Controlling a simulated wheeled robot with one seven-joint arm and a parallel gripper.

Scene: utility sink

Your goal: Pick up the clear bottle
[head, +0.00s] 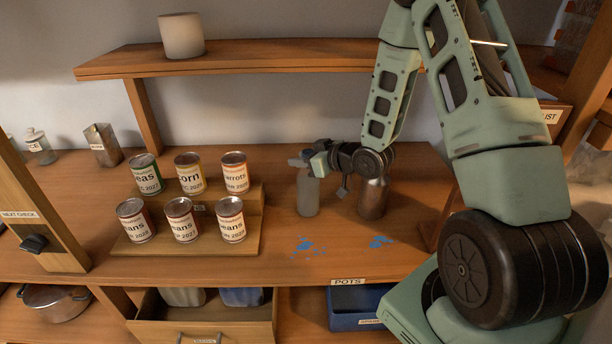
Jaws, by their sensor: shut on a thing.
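The clear bottle (308,196) stands upright on the wooden counter in the head view, right of the cans. It looks greyish and translucent. My gripper (308,160) reaches in from the right and is shut on the bottle near its top. The fingers and the wrist partly hide the bottle's neck. The bottle's base looks to be on or very near the counter; I cannot tell which.
A metallic bottle (373,200) stands just right of the clear bottle, partly behind my wrist. Several labelled cans, one of them a corn can (189,172), stand on a stepped wooden rack (195,250) to the left. A shelf (300,57) runs above. Blue splotches (308,246) mark the clear counter front.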

